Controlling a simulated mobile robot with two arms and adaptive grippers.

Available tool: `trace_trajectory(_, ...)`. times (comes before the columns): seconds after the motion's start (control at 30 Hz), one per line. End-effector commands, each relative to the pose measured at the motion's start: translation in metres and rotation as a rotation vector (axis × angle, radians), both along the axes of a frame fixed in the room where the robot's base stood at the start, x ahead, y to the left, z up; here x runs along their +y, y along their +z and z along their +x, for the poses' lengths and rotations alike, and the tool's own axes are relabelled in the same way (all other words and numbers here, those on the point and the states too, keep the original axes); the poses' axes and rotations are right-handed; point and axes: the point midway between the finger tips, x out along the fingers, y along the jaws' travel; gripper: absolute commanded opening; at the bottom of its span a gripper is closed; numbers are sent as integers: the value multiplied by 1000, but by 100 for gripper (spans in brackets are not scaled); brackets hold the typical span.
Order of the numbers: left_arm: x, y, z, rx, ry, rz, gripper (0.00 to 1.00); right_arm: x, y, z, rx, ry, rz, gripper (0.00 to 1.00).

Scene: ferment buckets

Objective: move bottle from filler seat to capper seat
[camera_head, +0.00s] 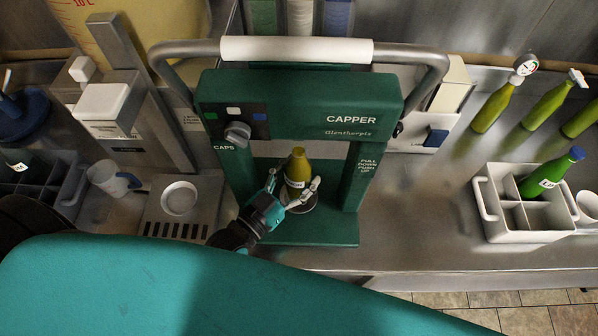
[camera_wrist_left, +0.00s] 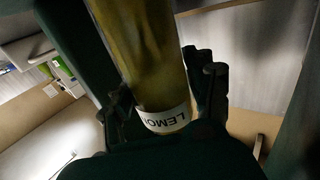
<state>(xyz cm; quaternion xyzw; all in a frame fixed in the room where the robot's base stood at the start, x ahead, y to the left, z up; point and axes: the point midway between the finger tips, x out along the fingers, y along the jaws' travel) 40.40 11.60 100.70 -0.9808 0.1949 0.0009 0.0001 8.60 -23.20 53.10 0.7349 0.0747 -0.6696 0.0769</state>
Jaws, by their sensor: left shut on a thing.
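A yellow-green bottle (camera_head: 298,169) stands upright at the capper seat (camera_head: 302,205), inside the green capper (camera_head: 286,105). No cap shows on its top. My left gripper (camera_head: 292,193) is shut around the bottle's lower body. The filler seat (camera_head: 180,198) at the left is empty. My right gripper is not in view.
The capper's frame posts and white-gripped handle (camera_head: 296,50) surround the bottle. A white crate (camera_head: 525,222) at the right holds a green bottle with a blue cap (camera_head: 545,176). Several bottles (camera_head: 497,104) stand behind it. A white mug (camera_head: 112,179) and a dark crate (camera_head: 38,182) are at the left.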

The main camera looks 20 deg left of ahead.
Motion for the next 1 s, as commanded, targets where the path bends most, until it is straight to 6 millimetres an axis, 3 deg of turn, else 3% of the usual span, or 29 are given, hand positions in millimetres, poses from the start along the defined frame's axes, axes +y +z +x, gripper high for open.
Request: trace_trajectory(1.0,0,-3,1,-6,0,-3,0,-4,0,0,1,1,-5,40)
